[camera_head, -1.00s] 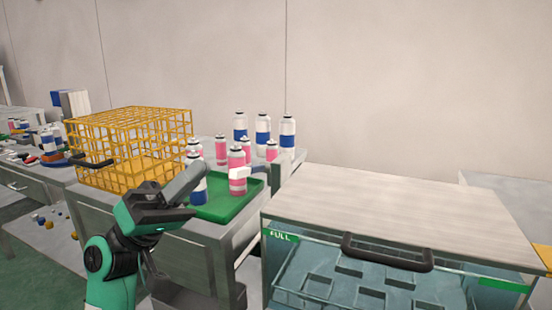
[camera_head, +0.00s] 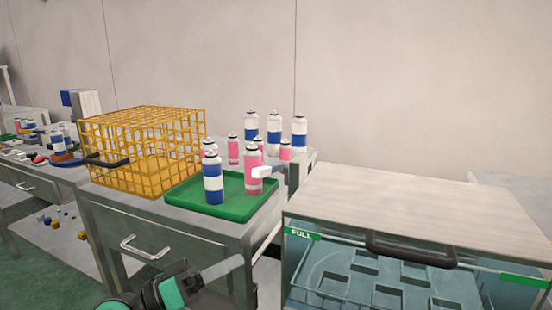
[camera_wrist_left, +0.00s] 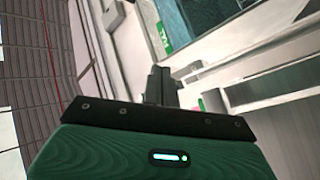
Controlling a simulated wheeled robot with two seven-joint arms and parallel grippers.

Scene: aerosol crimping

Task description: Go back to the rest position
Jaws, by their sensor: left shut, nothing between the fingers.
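My left gripper (camera_head: 226,267) is low in the head view, in front of the workbench and below the green tray. Its fingers are shut with nothing between them. The left wrist view also shows its closed fingers (camera_wrist_left: 160,86), dark and blurred, above the green wrist housing.
The workbench holds a yellow wire crate (camera_head: 142,185), a green tray (camera_head: 225,212) with blue-and-white and pink bottles, and more bottles behind it. A cabinet (camera_head: 415,205) with a dark handle and a label reading FULL stands to the right. Green floor shows at the lower left.

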